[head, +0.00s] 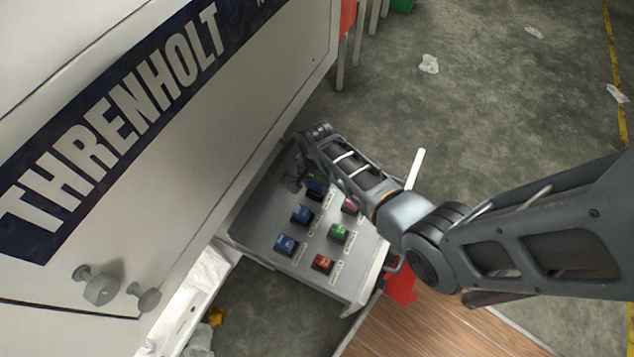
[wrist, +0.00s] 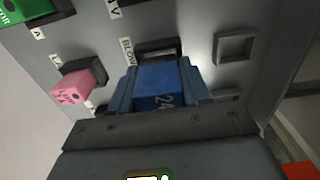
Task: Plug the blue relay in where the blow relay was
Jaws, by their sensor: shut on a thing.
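My gripper (wrist: 160,95) is shut on a blue relay (wrist: 158,82) marked 24. In the wrist view the relay stands in front of the socket beside the label BLOW (wrist: 128,52). The far part of that socket (wrist: 156,48) shows dark and open past the relay; the rest is hidden. I cannot tell whether the relay's pins touch it. In the head view a blue relay (head: 314,187) shows at the far end of the left row, by my gripper (head: 296,183), and it appears to be the held one.
A pink relay (wrist: 78,84) sits left of the held relay, and an empty socket (wrist: 235,48) lies to its right. The tray (head: 345,283) also carries blue (head: 301,214), blue (head: 286,244), green (head: 339,232) and red (head: 323,262) relays. The white cabinet (head: 190,190) stands close on the left.

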